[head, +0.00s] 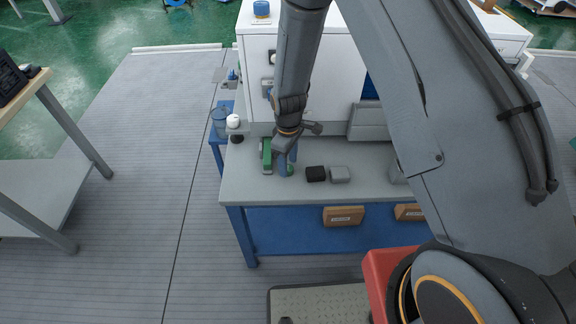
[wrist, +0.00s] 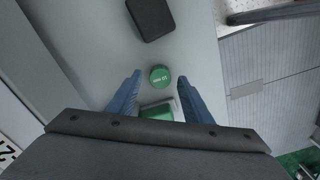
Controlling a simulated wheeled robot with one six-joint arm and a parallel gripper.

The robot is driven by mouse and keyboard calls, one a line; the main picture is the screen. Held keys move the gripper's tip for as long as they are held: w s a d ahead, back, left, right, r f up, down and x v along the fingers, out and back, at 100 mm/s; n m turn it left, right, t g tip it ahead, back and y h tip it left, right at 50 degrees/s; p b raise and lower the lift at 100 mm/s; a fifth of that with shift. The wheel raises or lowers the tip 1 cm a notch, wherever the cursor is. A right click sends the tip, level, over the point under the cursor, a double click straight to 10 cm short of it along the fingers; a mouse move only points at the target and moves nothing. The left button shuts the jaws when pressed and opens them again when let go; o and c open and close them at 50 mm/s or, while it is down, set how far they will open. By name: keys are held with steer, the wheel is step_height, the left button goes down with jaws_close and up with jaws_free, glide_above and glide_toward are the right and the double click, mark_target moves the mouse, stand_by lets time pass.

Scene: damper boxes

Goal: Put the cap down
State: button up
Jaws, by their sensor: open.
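A round green cap (wrist: 160,77) with small pale lettering on its top sits on the light grey bench top. In the wrist view it lies between and just beyond the tips of my gripper (wrist: 160,75), whose two blue fingers are spread apart with gaps on both sides. In the head view my gripper (head: 288,168) points down at the bench, and a bit of the green cap (head: 290,169) shows beside the fingers. A green object (wrist: 157,112) with a pale edge lies close behind the cap in the wrist view, partly hidden by my gripper.
A black block (head: 315,174) and a grey block (head: 339,174) lie right of my gripper on the bench (head: 260,190). A white cabinet (head: 257,85) stands behind. A green item (head: 266,155) stands left of my gripper. The bench's front strip is clear.

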step_height(320, 180, up, 10)
steer(key=b, duration=0.3)
steer(key=s+d+r+m+t, duration=0.1)
steer(key=s+d+r+m, duration=1.1)
steer(key=s+d, duration=0.3)
steer(key=shift+s+d+r, duration=0.2)
steer(key=shift+s+r, duration=0.55)
steer(key=shift+r, duration=0.15)
